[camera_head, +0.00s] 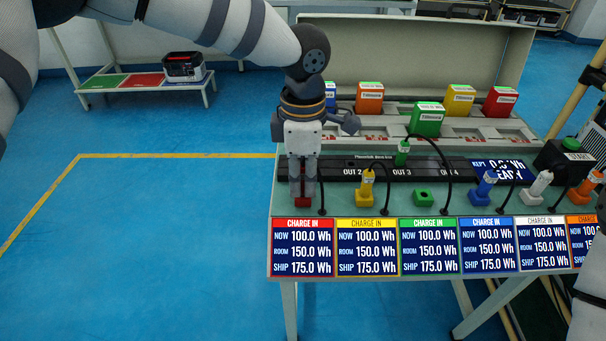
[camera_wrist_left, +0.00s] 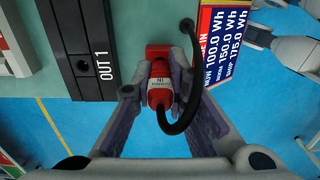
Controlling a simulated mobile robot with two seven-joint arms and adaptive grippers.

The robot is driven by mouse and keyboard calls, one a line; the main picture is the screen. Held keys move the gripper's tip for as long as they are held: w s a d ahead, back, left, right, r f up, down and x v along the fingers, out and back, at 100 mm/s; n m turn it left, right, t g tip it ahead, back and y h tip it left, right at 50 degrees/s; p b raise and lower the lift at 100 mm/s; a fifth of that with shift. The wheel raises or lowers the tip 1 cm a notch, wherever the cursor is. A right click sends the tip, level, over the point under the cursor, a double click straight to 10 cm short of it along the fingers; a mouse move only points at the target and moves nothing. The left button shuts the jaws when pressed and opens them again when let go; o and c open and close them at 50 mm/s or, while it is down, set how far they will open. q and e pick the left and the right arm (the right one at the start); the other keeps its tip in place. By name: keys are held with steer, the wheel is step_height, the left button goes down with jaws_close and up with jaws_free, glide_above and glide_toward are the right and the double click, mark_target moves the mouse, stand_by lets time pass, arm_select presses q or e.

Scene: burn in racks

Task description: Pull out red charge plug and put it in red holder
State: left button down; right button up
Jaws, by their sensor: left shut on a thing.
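My left gripper (camera_head: 302,196) points down at the front left of the bench and is shut on the red charge plug (camera_head: 302,184). In the left wrist view the red plug (camera_wrist_left: 160,88) sits between the two fingers, with a black cable curving from it. The red holder (camera_head: 303,202) is directly below the fingertips; it also shows in the left wrist view (camera_wrist_left: 157,51) right beyond the plug. I cannot tell whether the plug is seated in it. The OUT 1 end of the black outlet strip (camera_wrist_left: 90,45) is beside the gripper. My right gripper is not in view.
The outlet strip (camera_head: 345,170) holds a green plug (camera_head: 402,153) at OUT 3; the green holder (camera_head: 423,197) is empty. Yellow (camera_head: 366,184), blue (camera_head: 485,185) and white (camera_head: 538,184) plugs stand to the right. Coloured battery packs, including a green one (camera_head: 427,120), stand behind.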

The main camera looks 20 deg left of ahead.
arm_select(q)
steer(key=shift+f, duration=0.35)
steer(key=c, duration=1.5)
jaws_free()
